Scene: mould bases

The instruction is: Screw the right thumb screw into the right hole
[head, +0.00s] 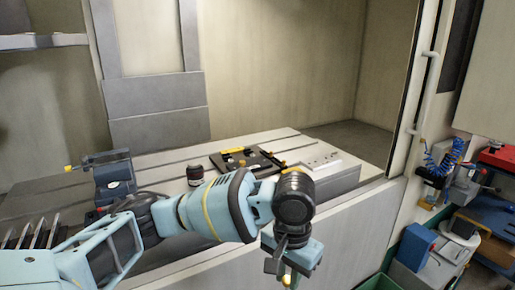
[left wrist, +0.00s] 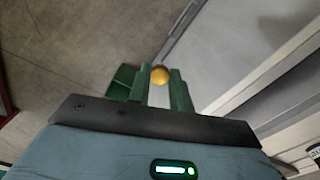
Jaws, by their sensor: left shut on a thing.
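My left gripper (head: 286,277) hangs low at the bottom middle of the head view, in front of the machine table's front wall. In the left wrist view its green fingers (left wrist: 161,88) are shut on a yellow-headed thumb screw (left wrist: 160,75); only the round head shows clearly. A small yellow spot shows at the fingers in the head view. A dark mould plate (head: 232,163) with yellow parts lies on the table, well behind the gripper. A pale block with small holes (head: 325,162) is beside it to the right. I cannot make out the right hole. My right gripper is not in view.
The grey machine table (head: 165,165) carries a vice (head: 115,178) at left and a dark round can (head: 195,175). A green bin (head: 378,284) stands on the floor at lower right. A cluttered bench with blue and red items (head: 490,225) is further right.

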